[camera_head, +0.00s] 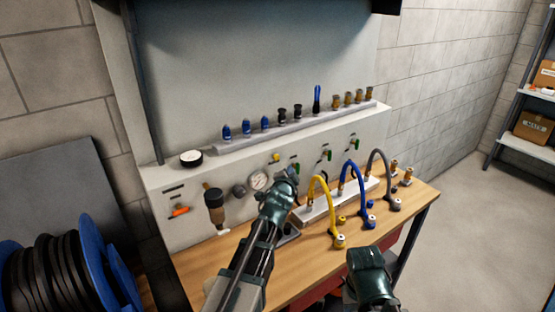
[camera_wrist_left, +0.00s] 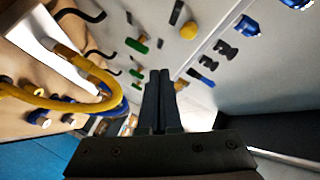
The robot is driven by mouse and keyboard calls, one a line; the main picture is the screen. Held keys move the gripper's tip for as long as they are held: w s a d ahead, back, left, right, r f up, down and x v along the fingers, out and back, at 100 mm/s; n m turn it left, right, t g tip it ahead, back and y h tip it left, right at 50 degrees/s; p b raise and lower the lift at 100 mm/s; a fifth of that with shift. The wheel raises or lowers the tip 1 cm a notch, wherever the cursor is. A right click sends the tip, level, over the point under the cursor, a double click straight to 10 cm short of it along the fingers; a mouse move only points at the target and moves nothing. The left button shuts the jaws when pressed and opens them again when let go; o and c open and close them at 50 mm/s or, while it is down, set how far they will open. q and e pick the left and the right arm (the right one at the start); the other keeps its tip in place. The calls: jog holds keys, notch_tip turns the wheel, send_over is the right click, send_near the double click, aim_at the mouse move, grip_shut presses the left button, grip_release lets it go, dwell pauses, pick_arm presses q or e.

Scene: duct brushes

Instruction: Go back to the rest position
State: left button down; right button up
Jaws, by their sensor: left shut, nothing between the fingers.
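The yellow hose also shows at the left of that view (camera_wrist_left: 75,85), apart from the fingers. My right arm's dark green end (camera_head: 369,272) is low in the head view, in front of the bench. Its fingers cannot be made out.
The wooden bench (camera_head: 265,262) carries a blue hose (camera_head: 358,190) and a grey hose (camera_head: 384,178). Several blue, black and brass fittings stand on the panel's ledge (camera_head: 290,133). A blue reel (camera_head: 100,262) is at lower left. Open floor (camera_head: 480,235) lies at right, before a shelf (camera_head: 530,148).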

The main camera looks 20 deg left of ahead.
dwell(0.4)
pick_arm(q)
jog(key=s+d+f+n+g+h, duration=0.1)
jog(key=s+d+f+n+g, duration=0.3)
jog(key=s+d+f+g, duration=0.65)
jog(key=s+d+f+n+g, duration=0.1)
jog(key=s+d+f+g, duration=0.1)
jog(key=s, duration=1)
jog(key=s+d+f+n+g, duration=0.1)
jog(key=s+d+f+g, duration=0.2)
jog(key=s, duration=0.8)
jog(key=shift+s+d+f, duration=0.25)
jog(key=shift+s+f, duration=0.1)
jog(key=shift+f, duration=0.35)
